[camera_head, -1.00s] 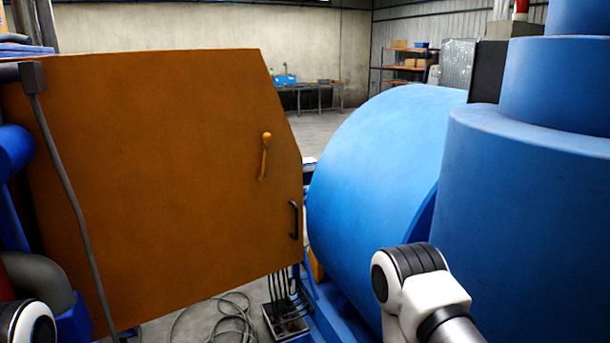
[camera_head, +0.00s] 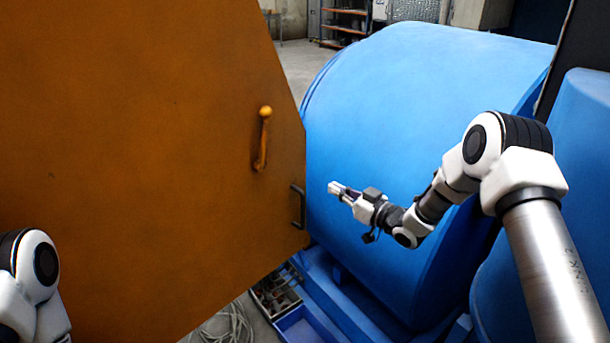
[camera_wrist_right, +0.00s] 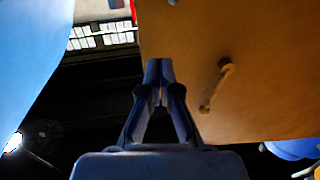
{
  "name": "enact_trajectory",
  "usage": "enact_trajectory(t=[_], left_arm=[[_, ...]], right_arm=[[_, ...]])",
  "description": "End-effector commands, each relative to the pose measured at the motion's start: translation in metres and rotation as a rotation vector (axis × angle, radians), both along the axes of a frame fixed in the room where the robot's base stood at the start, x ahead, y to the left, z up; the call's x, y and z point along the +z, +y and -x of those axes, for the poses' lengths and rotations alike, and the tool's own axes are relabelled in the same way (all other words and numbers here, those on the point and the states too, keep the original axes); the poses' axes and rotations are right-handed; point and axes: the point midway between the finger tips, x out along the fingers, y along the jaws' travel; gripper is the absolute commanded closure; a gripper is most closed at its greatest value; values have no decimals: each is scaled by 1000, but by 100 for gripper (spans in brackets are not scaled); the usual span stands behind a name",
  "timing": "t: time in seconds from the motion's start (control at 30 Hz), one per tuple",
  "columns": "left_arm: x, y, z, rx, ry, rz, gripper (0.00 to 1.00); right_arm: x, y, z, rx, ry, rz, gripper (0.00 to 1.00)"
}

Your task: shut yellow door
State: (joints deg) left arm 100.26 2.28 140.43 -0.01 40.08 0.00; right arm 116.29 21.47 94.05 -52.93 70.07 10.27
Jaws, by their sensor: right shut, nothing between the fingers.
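The yellow-orange door (camera_head: 150,150) stands open and fills the left half of the head view. A yellow lever handle (camera_head: 264,138) and a dark pull handle (camera_head: 298,206) sit near its right edge. My right gripper (camera_head: 333,187) is shut and empty, just right of the dark pull handle, in front of the blue drum; I cannot tell whether it touches the door. In the right wrist view the shut fingers (camera_wrist_right: 158,80) overlap the door (camera_wrist_right: 270,60), with a handle (camera_wrist_right: 216,86) to their right. My left arm shows at lower left; its gripper is out of view.
The big blue drum housing (camera_head: 420,100) stands right of the door, with a gap between them. A blue frame and a box of cables (camera_head: 275,290) lie low below the door's edge. A shelf (camera_head: 345,22) stands far back.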

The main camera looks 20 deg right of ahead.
Motion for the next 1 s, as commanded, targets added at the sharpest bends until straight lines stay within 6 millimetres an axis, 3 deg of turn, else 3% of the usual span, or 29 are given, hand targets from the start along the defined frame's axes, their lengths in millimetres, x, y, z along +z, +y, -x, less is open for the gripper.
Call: enact_trajectory(t=[0.3, 0.5, 1.0], left_arm=[[-27, 0, -1, 0, -1, 0, 60], [-36, 0, -1, 0, -1, 0, 60], [-37, 0, -1, 0, -1, 0, 60]], right_arm=[[-5, 37, -61, 3, 0, 4, 100], [-4, 53, -90, 1, 2, 2, 100], [-1, 58, -99, -1, 4, 0, 100]])
